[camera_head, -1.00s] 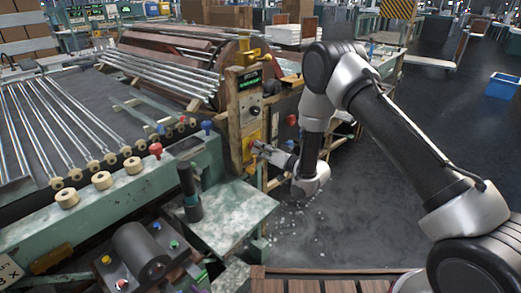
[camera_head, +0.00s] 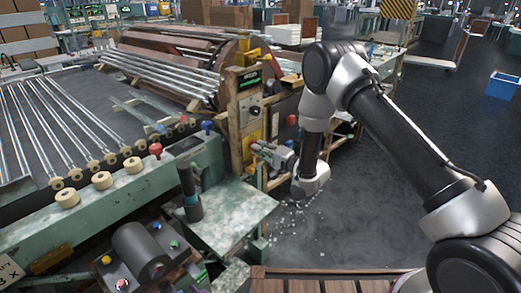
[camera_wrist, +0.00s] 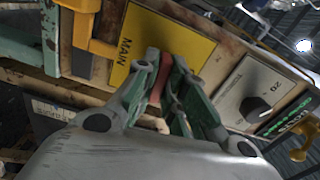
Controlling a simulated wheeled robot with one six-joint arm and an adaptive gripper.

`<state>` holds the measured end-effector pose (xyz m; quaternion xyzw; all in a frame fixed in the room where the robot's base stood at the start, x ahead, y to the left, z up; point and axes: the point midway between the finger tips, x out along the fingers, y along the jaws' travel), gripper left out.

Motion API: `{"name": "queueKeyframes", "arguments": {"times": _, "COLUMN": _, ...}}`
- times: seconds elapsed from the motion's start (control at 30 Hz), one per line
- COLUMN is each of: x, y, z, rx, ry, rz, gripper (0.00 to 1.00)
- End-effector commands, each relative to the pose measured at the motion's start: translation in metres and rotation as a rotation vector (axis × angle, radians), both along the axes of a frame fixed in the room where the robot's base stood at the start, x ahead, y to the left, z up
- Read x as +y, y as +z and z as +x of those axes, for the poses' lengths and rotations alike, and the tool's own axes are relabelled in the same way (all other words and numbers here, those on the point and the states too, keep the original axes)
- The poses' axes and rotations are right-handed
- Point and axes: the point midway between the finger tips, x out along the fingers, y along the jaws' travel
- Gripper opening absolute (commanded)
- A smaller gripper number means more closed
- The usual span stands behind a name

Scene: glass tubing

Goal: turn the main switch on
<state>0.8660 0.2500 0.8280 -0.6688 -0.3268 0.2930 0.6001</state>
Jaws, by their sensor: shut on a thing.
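The main switch has a red handle (camera_wrist: 160,84) in front of a yellow plate (camera_wrist: 150,36) lettered MAIN, in the wrist view. My gripper (camera_wrist: 164,70) has its fingers on both sides of the red handle and is shut on it. The fingers cover part of the handle. In the head view, my gripper (camera_head: 259,149) is at the lower part of the upright wooden control panel (camera_head: 236,125), and it hides most of the switch there.
A black dial (camera_wrist: 255,109) on a pale plate and a green display sit beside the MAIN plate. A yellow pipe-like part (camera_wrist: 90,32) runs close on the other side.

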Motion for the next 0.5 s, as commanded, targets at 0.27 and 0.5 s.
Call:
{"name": "queueKeyframes", "arguments": {"times": 0.27, "x": -0.0009, "y": -0.0009, "z": 0.0, "rx": 0.08, "ry": -0.002, "rz": 0.06, "gripper": 0.0}}
{"name": "queueKeyframes", "arguments": {"times": 0.5, "x": -0.0011, "y": -0.001, "z": 0.0001, "rx": 0.1, "ry": -0.002, "rz": 0.075, "gripper": 0.0}}
